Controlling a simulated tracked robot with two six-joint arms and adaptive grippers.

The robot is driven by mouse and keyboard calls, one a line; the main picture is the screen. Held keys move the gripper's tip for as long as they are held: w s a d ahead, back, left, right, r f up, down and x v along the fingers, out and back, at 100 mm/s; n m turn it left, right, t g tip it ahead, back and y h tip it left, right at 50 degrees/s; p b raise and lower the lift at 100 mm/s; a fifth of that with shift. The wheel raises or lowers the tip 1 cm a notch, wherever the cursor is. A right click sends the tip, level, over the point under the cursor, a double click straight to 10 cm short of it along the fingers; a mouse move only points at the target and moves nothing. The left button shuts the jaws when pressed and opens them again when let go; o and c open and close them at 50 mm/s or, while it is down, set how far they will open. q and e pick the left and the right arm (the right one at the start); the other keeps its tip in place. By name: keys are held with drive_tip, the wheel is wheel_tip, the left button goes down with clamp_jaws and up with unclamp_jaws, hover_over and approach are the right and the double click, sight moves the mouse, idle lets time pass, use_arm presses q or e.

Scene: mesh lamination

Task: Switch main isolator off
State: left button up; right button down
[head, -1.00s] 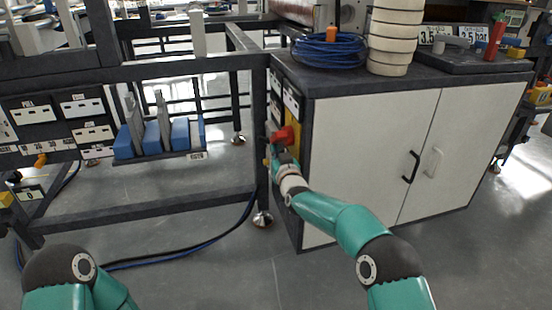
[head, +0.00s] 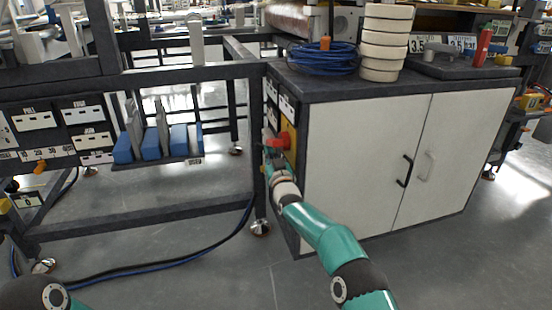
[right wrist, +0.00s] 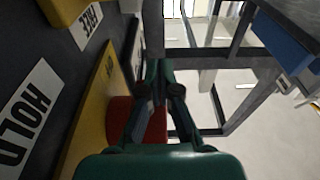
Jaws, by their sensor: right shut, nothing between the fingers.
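The main isolator is a red handle (head: 277,142) on a yellow plate (head: 291,137), on the left side of the cabinet. My right gripper (head: 268,160) is at the handle's lower left in the head view, shut and empty. In the right wrist view the red handle (right wrist: 121,118) shows behind and left of my right gripper (right wrist: 158,70), with the yellow plate (right wrist: 92,108) beside it. The fingers partly cover the handle, and I cannot tell whether they touch it. The handle's exact angle is unclear. The left gripper is outside both views.
The cabinet (head: 350,150) has white doors. Blue cable (head: 323,58) and stacked white rolls (head: 384,42) stand on top. A dark frame (head: 150,219) with blue blocks (head: 122,147) is at left. Labels reading HOLD (right wrist: 30,112) and FREE lie near the plate.

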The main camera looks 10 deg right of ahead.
drive_tip(key=shift+d, duration=0.15)
idle(0.6)
drive_tip(key=s+d+f+b, duration=0.1)
drive_tip(key=s+f, duration=0.4)
drive_tip(key=f, duration=0.8)
drive_tip(key=shift+s, duration=0.15)
